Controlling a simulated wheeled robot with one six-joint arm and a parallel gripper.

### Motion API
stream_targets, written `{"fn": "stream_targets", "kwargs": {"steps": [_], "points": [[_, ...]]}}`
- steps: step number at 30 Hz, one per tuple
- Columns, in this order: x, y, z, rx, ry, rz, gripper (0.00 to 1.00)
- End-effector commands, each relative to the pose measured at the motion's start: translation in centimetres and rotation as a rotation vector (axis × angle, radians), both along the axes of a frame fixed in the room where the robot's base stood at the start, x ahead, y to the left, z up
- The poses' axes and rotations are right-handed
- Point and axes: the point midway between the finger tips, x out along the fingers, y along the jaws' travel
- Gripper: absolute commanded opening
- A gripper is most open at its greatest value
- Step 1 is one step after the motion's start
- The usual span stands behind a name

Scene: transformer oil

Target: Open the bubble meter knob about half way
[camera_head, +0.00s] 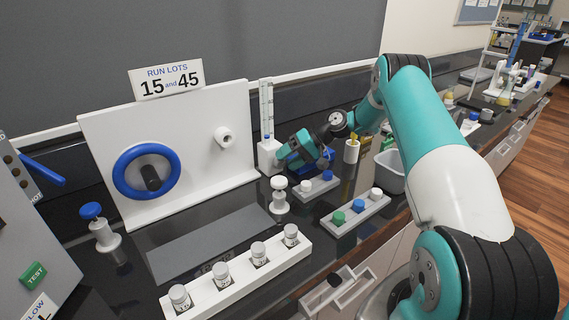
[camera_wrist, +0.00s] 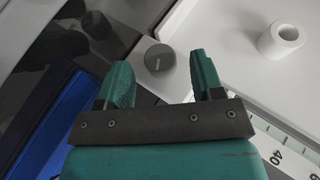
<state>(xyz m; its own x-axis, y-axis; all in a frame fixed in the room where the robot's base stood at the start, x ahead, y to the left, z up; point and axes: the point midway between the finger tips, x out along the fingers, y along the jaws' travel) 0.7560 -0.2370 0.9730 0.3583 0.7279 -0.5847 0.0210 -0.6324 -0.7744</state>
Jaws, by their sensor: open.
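The bubble meter (camera_head: 265,105) stands right of the white panel in the head view, a white block with an upright graduated tube. Its scale (camera_wrist: 285,148) shows at the lower right of the wrist view. A round grey knob (camera_wrist: 159,58) with a pale line across its face sits on a white surface in the wrist view. My gripper (camera_head: 287,152) is beside the meter's base, and in the head view the knob is hidden. In the wrist view my open gripper (camera_wrist: 160,74) frames the knob between its fingertips, with gaps on both sides. I cannot tell the exact depth.
The white panel (camera_head: 105,125) carries a blue wheel (camera_head: 122,172) and a white peg (camera_head: 224,138). A blue object (camera_wrist: 55,112) lies close to my gripper. A vial rack (camera_head: 240,282) and small bottle trays (camera_head: 355,218) stand in front.

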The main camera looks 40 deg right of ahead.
Motion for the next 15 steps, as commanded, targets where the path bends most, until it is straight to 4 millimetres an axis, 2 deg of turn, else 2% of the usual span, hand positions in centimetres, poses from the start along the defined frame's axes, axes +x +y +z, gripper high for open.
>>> {"fn": "stream_targets", "kwargs": {"steps": [15], "points": [[-4.7, -9.7, 7.5, -0.005, -0.003, -0.003, 0.61]]}}
